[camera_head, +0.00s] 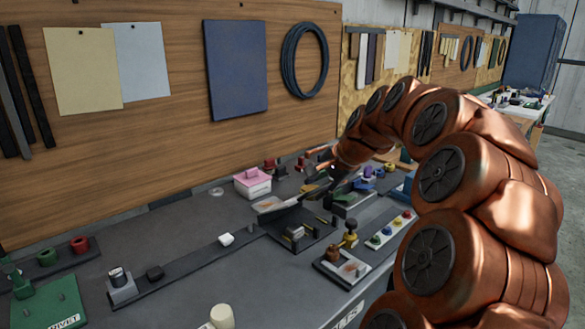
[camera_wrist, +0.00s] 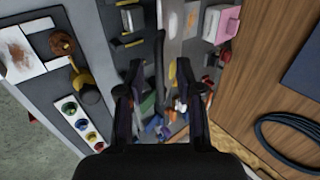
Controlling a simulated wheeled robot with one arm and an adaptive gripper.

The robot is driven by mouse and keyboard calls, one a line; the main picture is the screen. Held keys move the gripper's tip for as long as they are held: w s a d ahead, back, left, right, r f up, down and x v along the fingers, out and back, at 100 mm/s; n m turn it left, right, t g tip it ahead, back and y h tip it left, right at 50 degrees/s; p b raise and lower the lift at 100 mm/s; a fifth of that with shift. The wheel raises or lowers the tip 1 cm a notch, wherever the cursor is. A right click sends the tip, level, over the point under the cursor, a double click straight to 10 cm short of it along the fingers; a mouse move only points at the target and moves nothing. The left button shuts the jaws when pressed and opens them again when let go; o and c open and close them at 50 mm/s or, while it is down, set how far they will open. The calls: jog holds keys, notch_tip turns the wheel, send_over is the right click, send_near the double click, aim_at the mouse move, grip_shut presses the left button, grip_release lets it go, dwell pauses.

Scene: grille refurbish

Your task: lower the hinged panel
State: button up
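The hinged panel (camera_head: 272,204) looks like a thin grey plate with a rusty patch, raised at a tilt over a dark base (camera_head: 288,240) in the head view. In the wrist view its pale, rust-marked face (camera_wrist: 172,22) shows near the top centre, seen steeply. My gripper (camera_head: 326,183) is at the panel's right end in the head view. In the wrist view my gripper (camera_wrist: 159,66) has its two dark fingers apart, with a dark narrow bar (camera_wrist: 159,75) showing between them. I cannot tell whether the fingers touch it.
A pink-topped white box (camera_head: 252,183) stands behind the panel. A strip of coloured buttons (camera_head: 388,231) and a rusty plate with a yellow-and-black knob (camera_head: 349,242) lie in front. A wooden board (camera_head: 170,110) rises behind the bench. Small parts crowd the area near my gripper.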

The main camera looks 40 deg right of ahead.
jog(key=v, duration=0.6)
jog(key=shift+p, duration=0.3)
dwell(0.6)
jog(key=a+f+n+g+y+p, duration=0.1)
jog(key=a+f+n+g+p, duration=0.3)
jog(key=a, duration=0.8)
jog(key=a+f+n+y, duration=0.1)
jog(key=a+n, duration=0.4)
jog(key=a, duration=0.7)
jog(key=s+a+f+n+g+h+p, duration=0.1)
jog(key=s+a+f+n, duration=0.3)
jog(key=s, duration=0.5)
jog(key=s+a+f+n+g+p, duration=0.2)
jog(key=s+a+f+n+g, duration=0.2)
jog(key=s, duration=0.6)
jog(key=shift+a+n+h, duration=0.4)
jog(key=shift+a+n, duration=0.2)
jog(key=shift+a, duration=0.55)
